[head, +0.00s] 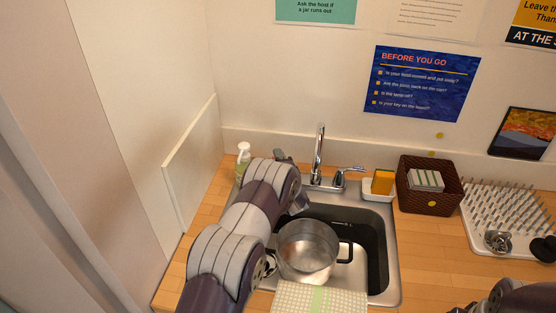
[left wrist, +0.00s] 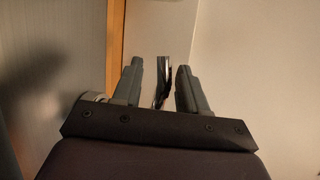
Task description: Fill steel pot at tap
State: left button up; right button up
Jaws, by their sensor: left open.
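The steel pot (head: 307,249) stands upright in the dark sink basin (head: 377,262), with a black handle on its right side. No water shows in it. The chrome tap (head: 319,158) rises behind the sink, its spout above the back rim and its lever to the right; no stream is visible. My left arm crosses the sink's left side and hides part of the rim. My left gripper (left wrist: 160,82) is open in the left wrist view; a narrow dark and shiny thing shows between its fingers, and I cannot tell what it is. My right gripper is out of view.
A spray bottle (head: 243,158) stands left of the tap. A sponge dish (head: 379,186), a brown basket (head: 429,184) and a white drying rack (head: 505,217) stand to the right. A checked cloth (head: 320,299) hangs over the sink's front. A white panel (head: 190,165) bounds the left side.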

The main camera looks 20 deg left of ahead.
pick_arm(q)
grip_shut()
jog(key=shift+d+f+n+g+y+b, duration=0.1)
jog(key=shift+n+g+y+b, duration=0.2)
jog(key=shift+g+y+b, duration=0.1)
jog(key=shift+s+n+g+y, duration=0.25)
jog(key=shift+n+g+y, duration=0.25)
jog(key=shift+s+d+n+g+y+b, duration=0.15)
jog(key=shift+s+n+g+y+b, duration=0.25)
jog(key=shift+n+g+y, duration=0.4)
grip_release()
